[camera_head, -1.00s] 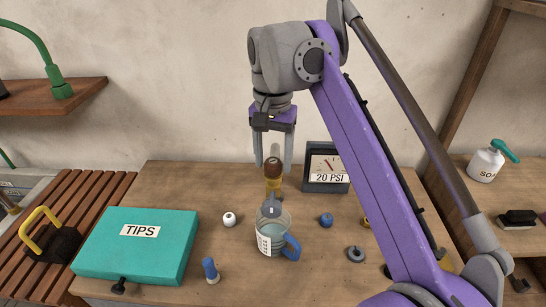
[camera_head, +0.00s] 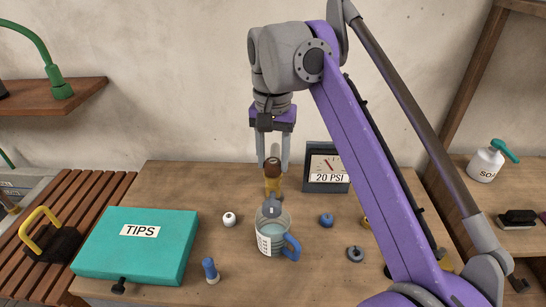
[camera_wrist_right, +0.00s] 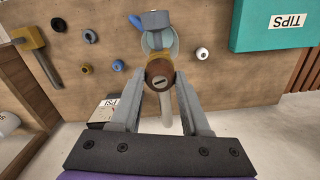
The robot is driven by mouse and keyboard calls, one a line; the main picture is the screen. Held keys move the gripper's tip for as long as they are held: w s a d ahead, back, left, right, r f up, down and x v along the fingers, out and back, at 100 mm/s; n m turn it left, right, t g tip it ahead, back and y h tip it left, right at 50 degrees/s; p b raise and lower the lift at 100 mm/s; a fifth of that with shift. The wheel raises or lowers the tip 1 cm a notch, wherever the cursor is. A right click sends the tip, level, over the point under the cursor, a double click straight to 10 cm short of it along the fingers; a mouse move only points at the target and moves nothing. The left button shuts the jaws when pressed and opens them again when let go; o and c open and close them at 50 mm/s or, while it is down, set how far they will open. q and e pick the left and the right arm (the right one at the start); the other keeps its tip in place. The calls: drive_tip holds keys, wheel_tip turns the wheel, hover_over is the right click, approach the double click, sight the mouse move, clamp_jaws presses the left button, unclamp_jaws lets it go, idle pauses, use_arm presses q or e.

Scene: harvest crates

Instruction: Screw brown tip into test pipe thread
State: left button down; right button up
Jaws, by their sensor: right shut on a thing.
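The brown tip (camera_head: 272,165) sits upright on top of a brass-coloured fitting, the test pipe thread (camera_head: 272,184), behind the measuring jug. My right gripper (camera_head: 272,163) points straight down over it, with one finger on each side of the tip. How far the tip is in the thread cannot be seen. My left gripper is not in view.
A measuring jug (camera_head: 270,238) with a blue handle stands just in front of the pipe. A teal TIPS case (camera_head: 136,257) lies at left. Loose tips, white (camera_head: 229,219) and blue (camera_head: 326,220), lie around.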

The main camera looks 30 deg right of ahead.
drive_tip(key=m, duration=0.9)
drive_tip(key=shift+m, duration=0.4)
drive_tip(key=o, duration=0.8)
drive_tip(key=shift+c, duration=0.2)
drive_tip(key=n, duration=0.5)
drive_tip(key=shift+n, duration=0.4)
drive_tip(key=n, duration=0.6)
